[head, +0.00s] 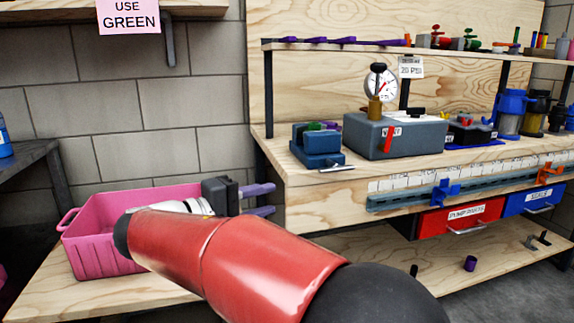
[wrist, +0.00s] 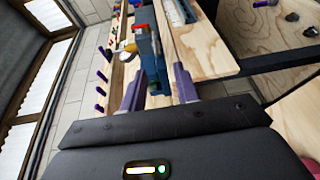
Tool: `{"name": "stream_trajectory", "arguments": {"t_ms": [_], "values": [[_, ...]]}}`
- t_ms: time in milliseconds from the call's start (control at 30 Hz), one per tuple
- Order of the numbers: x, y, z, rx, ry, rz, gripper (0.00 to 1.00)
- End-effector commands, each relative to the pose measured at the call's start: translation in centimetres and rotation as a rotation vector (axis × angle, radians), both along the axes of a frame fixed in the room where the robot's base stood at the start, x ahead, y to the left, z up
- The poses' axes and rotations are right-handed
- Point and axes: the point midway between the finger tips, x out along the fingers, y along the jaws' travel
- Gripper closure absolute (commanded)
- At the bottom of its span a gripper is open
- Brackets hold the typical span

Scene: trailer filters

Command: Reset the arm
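My arm, red with dark joints, reaches across the lower middle of the head view. My gripper (head: 265,200) has two purple fingers, held apart with nothing seen between them. It is beside the front left end of the wooden workbench (head: 310,197), at the right side of the pink bin (head: 100,262). In the wrist view, my gripper (wrist: 158,85) also shows its fingers spread. The bench edge and blue items on it appear beyond them. Part of the pink bin is hidden behind my arm.
The bench holds a blue vise (head: 317,146), a grey box (head: 395,137) with a gauge (head: 381,84), and several jars. Red (head: 458,217) and blue (head: 532,200) drawers hang under it. A dark table is at left.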

Motion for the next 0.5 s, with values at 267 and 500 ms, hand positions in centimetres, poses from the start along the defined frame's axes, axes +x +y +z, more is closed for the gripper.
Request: {"name": "stream_trajectory", "arguments": {"t_ms": [267, 500], "values": [[-0.8, -6.0, -1.1, 0.120, 0.127, -0.049, 0.69], [-3.9, -13.5, -3.7, 0.344, 0.280, -0.112, 0.69]]}}
